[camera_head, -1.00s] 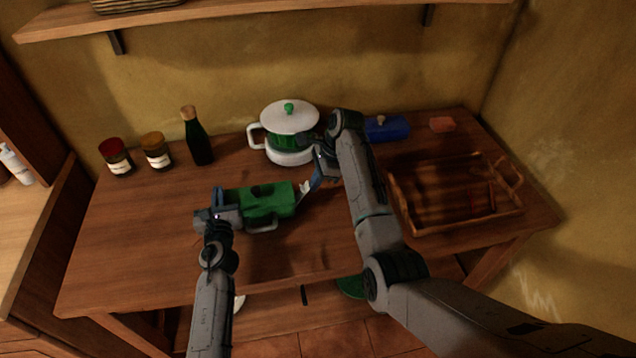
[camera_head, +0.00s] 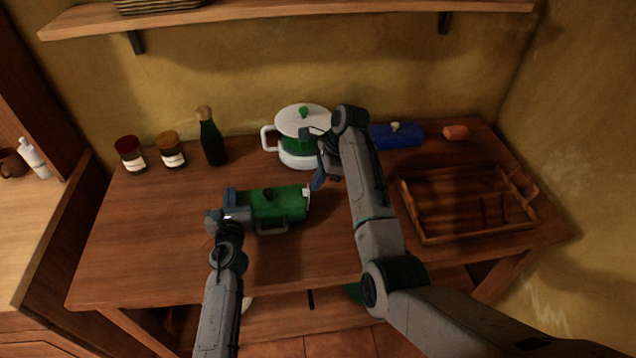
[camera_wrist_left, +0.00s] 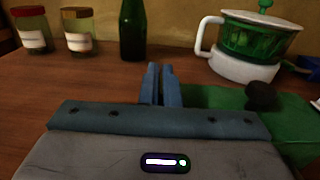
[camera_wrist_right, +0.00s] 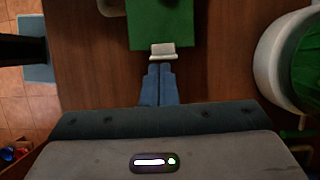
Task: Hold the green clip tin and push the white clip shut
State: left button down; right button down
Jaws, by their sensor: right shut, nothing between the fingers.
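The green clip tin (camera_head: 282,207) lies on the wooden table, with a dark knob (camera_head: 268,193) on top and a pale handle (camera_head: 272,229) at its near side. The white clip (camera_head: 306,193) stands close against its right end; I cannot tell whether it is latched. My left gripper (camera_head: 230,197) is at the tin's left end, its fingers (camera_wrist_left: 160,84) nearly together; the grip point is hidden. My right gripper (camera_head: 319,179) is shut and empty, just right of the clip. In the right wrist view its fingertips (camera_wrist_right: 160,68) are right at the clip (camera_wrist_right: 163,50).
A white-and-green pot (camera_head: 300,153) stands behind the tin, close to my right gripper. Two jars and a dark bottle (camera_head: 211,143) are at the back left. A blue box (camera_head: 398,136) and wooden tray (camera_head: 420,215) are at the right. The table's front is clear.

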jog(key=shift+r, duration=0.15)
jog(key=v, duration=0.7)
jog(key=shift+r, duration=0.25)
jog(key=shift+d, duration=0.1)
jog(key=s+f+n+t+y, duration=0.1)
jog(key=f+n+t+y, duration=0.1)
jog(key=f+n+y, duration=0.1)
jog(key=s+f+n+t+y, duration=0.2)
jog(key=f+n+y, duration=0.1)
jog(key=y, duration=0.1)
jog(key=s+d+f+n+t+y, duration=0.1)
jog(key=s+f+n+t+y, duration=0.1)
jog(key=f+t+y, duration=0.1)
jog(key=shift+s+f+n+y, duration=0.15)
jog(key=shift+f+n+y, duration=0.15)
jog(key=shift+f+n, duration=0.1)
jog(key=d+t, duration=0.1)
jog(key=s+d+f+t, duration=0.1)
jog(key=d+t, duration=0.1)
jog(key=s+d+f+t, duration=0.1)
jog(key=shift+d+m+t, duration=0.3)
jog(key=shift+d, duration=0.1)
jog(key=x, duration=0.9)
jog(key=shift+w+a+r, duration=0.1)
jog(key=shift+w+a, duration=0.2)
